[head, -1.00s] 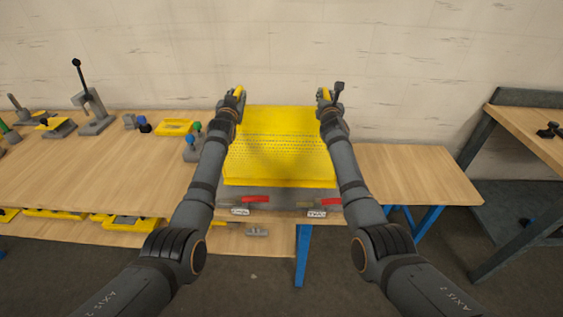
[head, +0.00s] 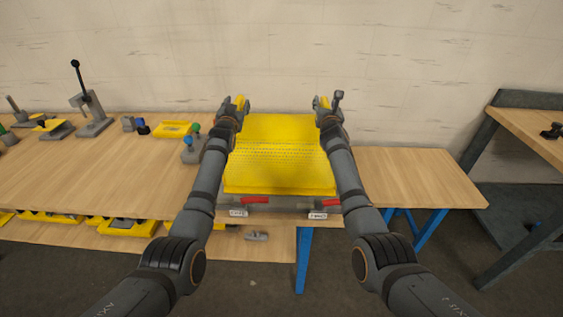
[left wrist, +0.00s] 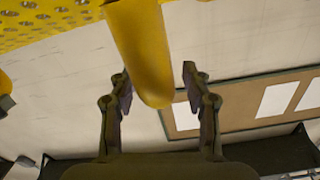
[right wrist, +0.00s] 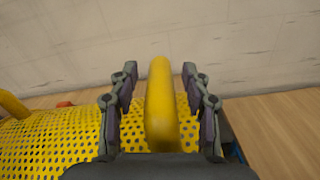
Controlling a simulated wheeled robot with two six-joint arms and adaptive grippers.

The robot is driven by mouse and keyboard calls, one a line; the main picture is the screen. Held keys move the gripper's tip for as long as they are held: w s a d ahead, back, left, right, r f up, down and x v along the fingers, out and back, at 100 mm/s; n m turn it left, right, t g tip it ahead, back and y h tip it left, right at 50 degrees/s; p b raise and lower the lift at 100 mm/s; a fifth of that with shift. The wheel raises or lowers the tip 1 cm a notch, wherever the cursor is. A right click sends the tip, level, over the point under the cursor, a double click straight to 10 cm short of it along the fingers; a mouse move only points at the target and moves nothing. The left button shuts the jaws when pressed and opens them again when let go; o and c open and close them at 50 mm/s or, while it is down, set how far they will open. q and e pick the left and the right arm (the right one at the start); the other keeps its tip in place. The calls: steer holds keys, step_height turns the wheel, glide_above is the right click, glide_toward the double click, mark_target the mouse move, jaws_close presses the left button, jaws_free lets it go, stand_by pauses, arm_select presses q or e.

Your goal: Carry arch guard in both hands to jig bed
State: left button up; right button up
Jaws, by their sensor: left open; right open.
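The yellow perforated arch guard (head: 280,160) lies over the grey jig bed (head: 275,208) at the front of the bench in the head view. My left gripper (head: 240,103) is at its far left corner, open. In the left wrist view a yellow handle (left wrist: 140,50) lies between the spread fingers (left wrist: 155,85). My right gripper (head: 322,102) is at the far right corner, open. In the right wrist view a yellow handle (right wrist: 161,105) stands between the open fingers (right wrist: 160,80), apart from both. The guard's perforated sheet also shows there (right wrist: 60,140).
Two red-handled clamps (head: 255,200) (head: 312,202) sit at the jig's front edge. A lever press (head: 90,105), a yellow tray (head: 174,129) and coloured knobs (head: 191,140) stand to the left. The bench right of the guard is clear. Another table (head: 530,130) stands at far right.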

steer(key=shift+s, duration=0.5)
arm_select(q)
steer(key=s, duration=1.2)
steer(key=shift+a, duration=0.3)
arm_select(e)
steer(key=s, duration=1.1)
steer(key=shift+a, duration=0.35)
